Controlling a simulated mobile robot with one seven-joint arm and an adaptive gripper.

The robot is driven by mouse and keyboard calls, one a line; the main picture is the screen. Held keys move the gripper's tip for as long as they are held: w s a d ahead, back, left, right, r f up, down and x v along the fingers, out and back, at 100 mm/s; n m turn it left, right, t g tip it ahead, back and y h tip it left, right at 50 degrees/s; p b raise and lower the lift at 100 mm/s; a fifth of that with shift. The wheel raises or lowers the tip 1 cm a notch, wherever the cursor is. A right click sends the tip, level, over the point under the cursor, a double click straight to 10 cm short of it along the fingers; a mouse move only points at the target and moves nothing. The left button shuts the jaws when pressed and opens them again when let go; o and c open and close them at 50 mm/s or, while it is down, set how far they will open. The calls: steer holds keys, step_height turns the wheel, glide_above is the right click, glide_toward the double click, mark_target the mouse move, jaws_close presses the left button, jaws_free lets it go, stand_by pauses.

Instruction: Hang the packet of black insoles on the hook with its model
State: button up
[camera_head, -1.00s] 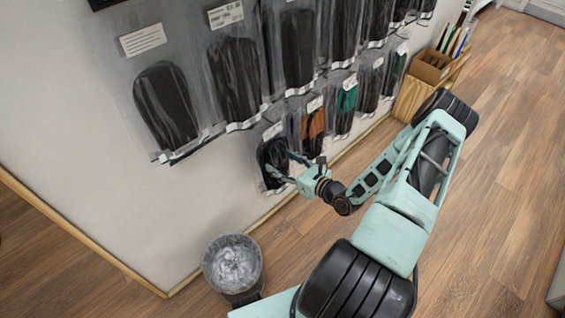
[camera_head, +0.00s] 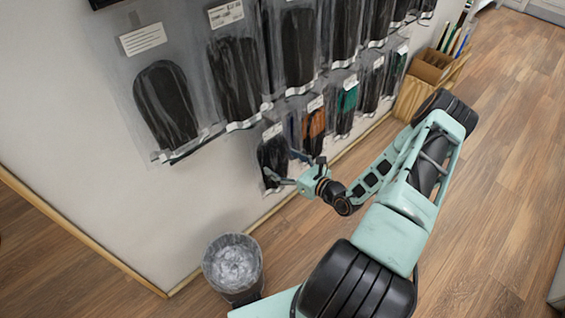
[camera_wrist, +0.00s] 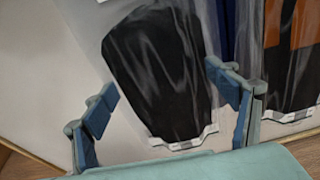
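The packet of black insoles (camera_head: 271,157) hangs against the wall at the left end of the lower row, with a white label at its top. It also fills the middle of the wrist view (camera_wrist: 165,85), a black insole shape in clear film with a white bottom strip. My gripper (camera_head: 285,168) is in front of its lower part. In the wrist view my gripper (camera_wrist: 160,80) has its two blue fingers spread wide, one on each side of the packet. The hook itself is hidden.
A packet with orange insoles (camera_head: 314,123) hangs close on the right. An upper row of black insole packets (camera_head: 235,80) hangs above. A lined waste bin (camera_head: 232,264) stands on the floor at lower left. A wooden box (camera_head: 432,66) stands at the right along the wall.

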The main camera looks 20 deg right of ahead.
steer(key=v, duration=1.2)
